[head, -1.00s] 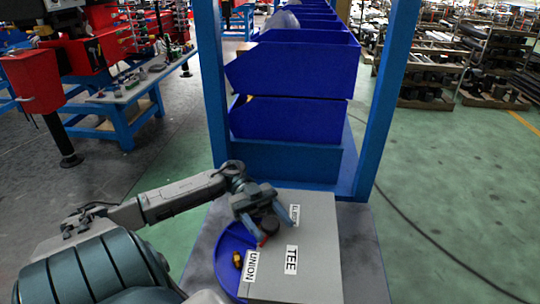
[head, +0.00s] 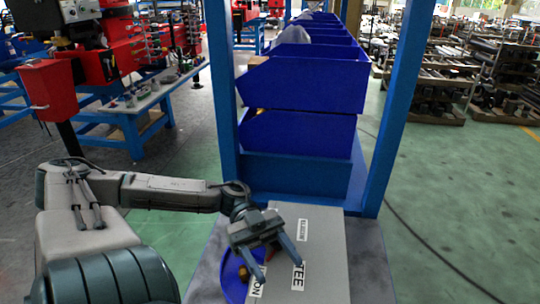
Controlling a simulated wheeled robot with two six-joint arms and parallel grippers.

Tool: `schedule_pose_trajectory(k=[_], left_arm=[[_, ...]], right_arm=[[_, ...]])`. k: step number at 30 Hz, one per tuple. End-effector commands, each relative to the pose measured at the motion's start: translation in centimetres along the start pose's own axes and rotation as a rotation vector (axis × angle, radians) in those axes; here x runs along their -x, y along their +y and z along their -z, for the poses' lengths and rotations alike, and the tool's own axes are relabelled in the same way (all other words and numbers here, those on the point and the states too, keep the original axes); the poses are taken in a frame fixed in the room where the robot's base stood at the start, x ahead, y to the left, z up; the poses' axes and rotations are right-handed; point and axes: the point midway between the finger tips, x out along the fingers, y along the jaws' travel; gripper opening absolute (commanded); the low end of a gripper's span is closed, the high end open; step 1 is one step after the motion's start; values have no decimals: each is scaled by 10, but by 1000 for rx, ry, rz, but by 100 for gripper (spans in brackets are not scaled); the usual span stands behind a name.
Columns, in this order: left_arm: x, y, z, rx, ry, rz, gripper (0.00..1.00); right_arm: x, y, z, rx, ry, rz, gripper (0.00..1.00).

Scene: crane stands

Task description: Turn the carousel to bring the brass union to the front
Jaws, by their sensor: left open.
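The carousel's blue disc (head: 233,284) shows at the left edge of a grey cover (head: 335,270), partly hidden by the cover and my left gripper. A small brass piece (head: 244,272) lies on the visible part of the disc, beside the UNION label (head: 257,287), which is partly cut off. A TEE label (head: 298,277) and another label that seems to read ELBOW (head: 302,229) are on the cover. My left gripper (head: 279,271) is open, fingers pointing down, over the disc and the cover's left side. A dark and reddish part is mostly hidden behind it. My right gripper is out of view.
Stacked blue bins (head: 300,80) stand behind the carousel, between blue frame posts (head: 400,110). A workbench (head: 140,105) with red equipment is at the left. Green floor (head: 455,210) is open at the right, with a dark cable across it.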

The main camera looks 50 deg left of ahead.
Motion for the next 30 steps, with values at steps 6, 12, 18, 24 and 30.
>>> schedule_pose_trajectory(k=[6,12,18,24,30], left_arm=[[-35,25,6,4,3,-3,59],[-54,38,7,1,1,-2,59],[-59,40,7,-1,1,1,59],[-58,40,7,-1,1,1,53],[-56,22,13,-91,15,93,14]], right_arm=[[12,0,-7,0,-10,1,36],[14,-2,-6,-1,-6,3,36],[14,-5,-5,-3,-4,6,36],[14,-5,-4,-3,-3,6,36],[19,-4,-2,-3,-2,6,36]])
